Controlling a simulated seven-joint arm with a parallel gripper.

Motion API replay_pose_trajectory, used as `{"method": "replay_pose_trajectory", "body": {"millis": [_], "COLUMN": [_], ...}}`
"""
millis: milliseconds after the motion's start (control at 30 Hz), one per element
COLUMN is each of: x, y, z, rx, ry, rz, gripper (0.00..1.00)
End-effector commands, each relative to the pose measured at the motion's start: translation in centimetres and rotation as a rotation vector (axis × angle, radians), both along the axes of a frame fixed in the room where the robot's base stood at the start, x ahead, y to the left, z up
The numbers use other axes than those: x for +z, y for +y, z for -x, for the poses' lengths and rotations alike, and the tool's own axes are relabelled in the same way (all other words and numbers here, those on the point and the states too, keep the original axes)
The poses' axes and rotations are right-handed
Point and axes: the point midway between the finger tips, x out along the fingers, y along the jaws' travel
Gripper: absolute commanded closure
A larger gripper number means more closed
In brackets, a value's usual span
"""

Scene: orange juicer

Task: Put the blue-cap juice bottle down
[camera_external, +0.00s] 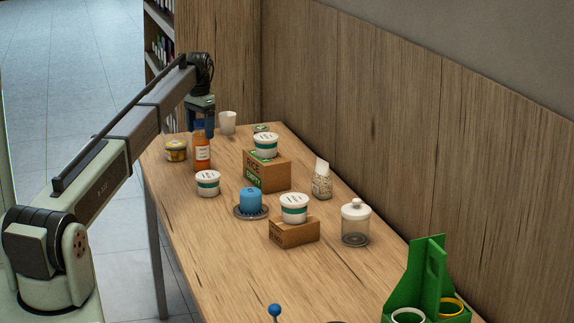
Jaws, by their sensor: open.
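The juice bottle (202,154) is orange with a pale label and stands upright on the wooden table (185,205) near its far left edge. Its top lies under my gripper (204,130), where some blue shows between and beside the dark fingers. My gripper points down from above and is open around or just over the bottle's top. The view is too small to tell whether a finger touches the bottle.
A yellow tub (176,150) stands close left of the bottle, and a white cup (228,123) behind it. A green carrier (425,285) is at front right.

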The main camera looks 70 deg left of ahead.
Motion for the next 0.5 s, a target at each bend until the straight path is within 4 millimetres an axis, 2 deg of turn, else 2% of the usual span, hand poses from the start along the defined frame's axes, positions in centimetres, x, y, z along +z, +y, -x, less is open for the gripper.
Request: {"method": "replay_pose_trajectory", "body": {"millis": [500], "x": [8.7], "y": [0.1], "z": [-0.1], "rx": [0.000], "ry": [-0.001], "rz": [-0.002], "gripper": [0.16]}}
